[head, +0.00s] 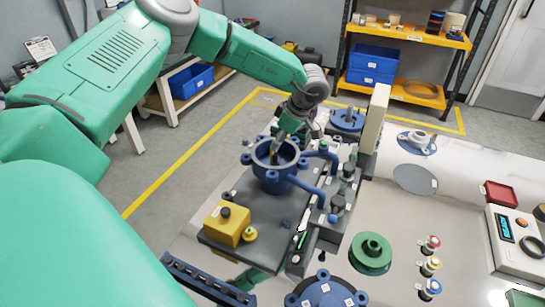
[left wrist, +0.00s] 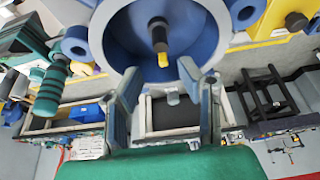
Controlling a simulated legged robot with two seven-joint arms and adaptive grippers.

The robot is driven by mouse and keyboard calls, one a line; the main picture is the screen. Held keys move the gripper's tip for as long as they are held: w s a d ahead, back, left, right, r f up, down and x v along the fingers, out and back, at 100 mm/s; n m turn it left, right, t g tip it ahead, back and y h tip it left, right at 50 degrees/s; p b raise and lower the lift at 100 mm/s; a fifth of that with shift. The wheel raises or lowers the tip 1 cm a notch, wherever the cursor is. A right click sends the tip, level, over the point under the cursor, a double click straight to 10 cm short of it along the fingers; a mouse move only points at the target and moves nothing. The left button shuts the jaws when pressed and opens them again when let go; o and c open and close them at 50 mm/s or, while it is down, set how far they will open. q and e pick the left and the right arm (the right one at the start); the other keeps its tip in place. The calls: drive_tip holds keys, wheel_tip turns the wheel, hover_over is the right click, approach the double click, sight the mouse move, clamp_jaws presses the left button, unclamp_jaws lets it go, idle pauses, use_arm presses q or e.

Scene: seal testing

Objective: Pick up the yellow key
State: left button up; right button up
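A small piece with a dark stem and a yellow end (left wrist: 162,58) stands inside a round blue housing (left wrist: 118,42) in the left wrist view; it looks like the yellow key. In the head view the blue housing (head: 274,180) sits on the dark fixture plate, and the piece in it is too small to make out clearly. My left gripper (head: 281,142) is at the housing's opening from above. In the left wrist view the left gripper's fingers (left wrist: 165,100) are spread, with nothing between them, pointing towards the yellow end. My right gripper is not in view.
A yellow block (head: 224,226) with a dark knob stands on the plate's near left. Blue pipes (head: 305,190) and valves run right of the housing. A green flanged part (head: 371,252) and several small capped pieces lie on the bench to the right. A grey meter (head: 513,245) stands far right.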

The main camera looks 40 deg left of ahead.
use_arm(q)
drive_tip(key=v, duration=0.8)
drive_tip(key=w+d+r+m+t, duration=0.1)
drive_tip(key=w+m+t, duration=0.4)
drive_tip(key=w, duration=0.3)
drive_tip(key=w+d+r+m+t, duration=0.2)
drive_tip(key=w+m+t, duration=0.3)
drive_tip(key=w, duration=0.4)
drive_tip(key=w+d+m+t+h, duration=0.1)
drive_tip(key=d+m+h, duration=0.5)
drive_tip(key=d+m, duration=0.45)
drive_tip(key=m+g+y, duration=0.6)
drive_tip(key=m+g, duration=0.5)
drive_tip(key=m, duration=0.5)
hover_over(272, 155)
drive_tip(key=w, duration=0.2)
drive_tip(key=f, duration=0.9)
drive_tip(key=shift+s+d, duration=0.25)
drive_tip(key=shift+d, duration=0.05)
drive_tip(key=shift+d+p+x, duration=0.15)
drive_tip(key=shift+p+x, duration=0.15)
drive_tip(key=shift+x, duration=1.15)
drive_tip(key=shift+d+p+x, duration=0.2)
drive_tip(key=shift+p+x, duration=0.1)
drive_tip(key=shift+x, duration=1.2)
drive_tip(key=shift+s, duration=0.2)
clamp_jaws()
